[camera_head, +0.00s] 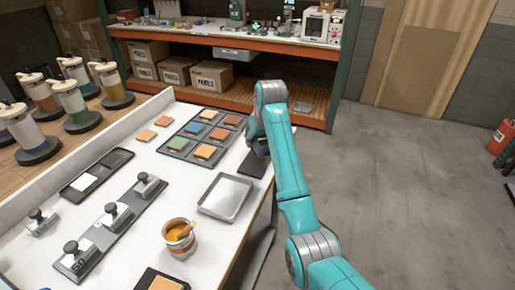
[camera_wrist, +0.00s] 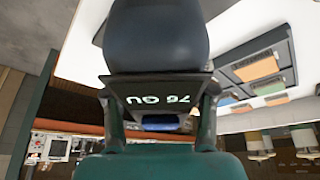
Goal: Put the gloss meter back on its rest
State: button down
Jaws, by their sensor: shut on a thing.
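My gripper (camera_wrist: 160,100) is shut on the gloss meter (camera_wrist: 157,40), a dark rounded body with a display panel reading "76 GU" upside down in the wrist view. One finger is on each side of it. In the head view my arm mostly hides the gripper and meter near the table's right edge. A flat dark slab (camera_head: 253,164) lies under that spot; I cannot tell whether the meter touches it. A black two-part holder (camera_head: 117,158) with a white tile (camera_head: 84,182) in one part lies at the left of the table; I cannot tell which is the rest.
A dark tray (camera_head: 176,144) of coloured panels stands left of my gripper. An empty metal tray (camera_head: 225,197) and an open can of orange paint (camera_head: 179,238) stand nearer. Knobbed tools sit on a dark strip (camera_head: 125,219). Bare white tabletop lies between them.

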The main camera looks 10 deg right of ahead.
aim_at(261, 137)
jog(key=shift+f, duration=1.85)
jog(key=shift+c, duration=1.8)
grip_release()
jog(key=shift+f, duration=0.1)
jog(key=v, duration=1.2)
